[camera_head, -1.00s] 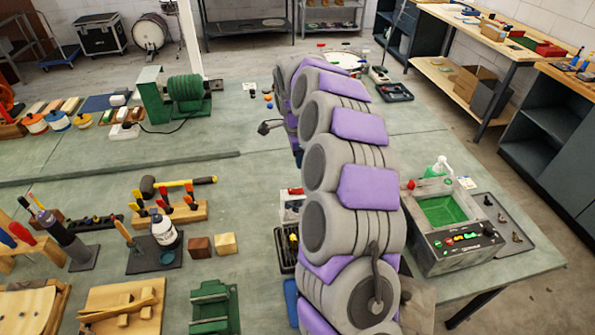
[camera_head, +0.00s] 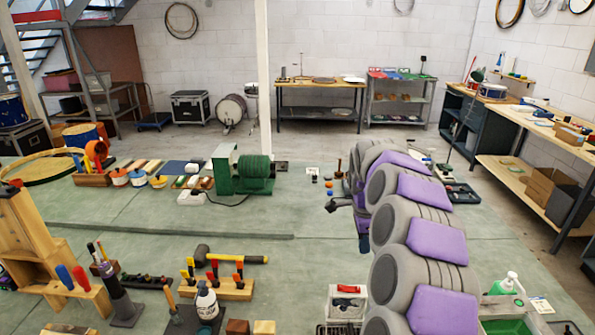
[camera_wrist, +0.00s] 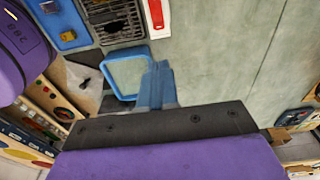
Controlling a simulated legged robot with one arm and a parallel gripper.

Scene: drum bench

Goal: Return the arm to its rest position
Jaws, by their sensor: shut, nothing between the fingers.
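My grey and purple arm (camera_head: 415,235) reaches from the lower right of the head view out over the green bench. In the wrist view, the blue-grey fingers of my gripper (camera_wrist: 157,85) are together with nothing held. A blue loop-shaped frame (camera_wrist: 125,75) shows right beside the fingers; I cannot tell whether they touch.
A green motor-like machine (camera_head: 245,172) stands left of my arm. A yellow-handled mallet (camera_head: 235,257) lies nearer. Bare bench (camera_head: 290,215) lies left of my gripper.

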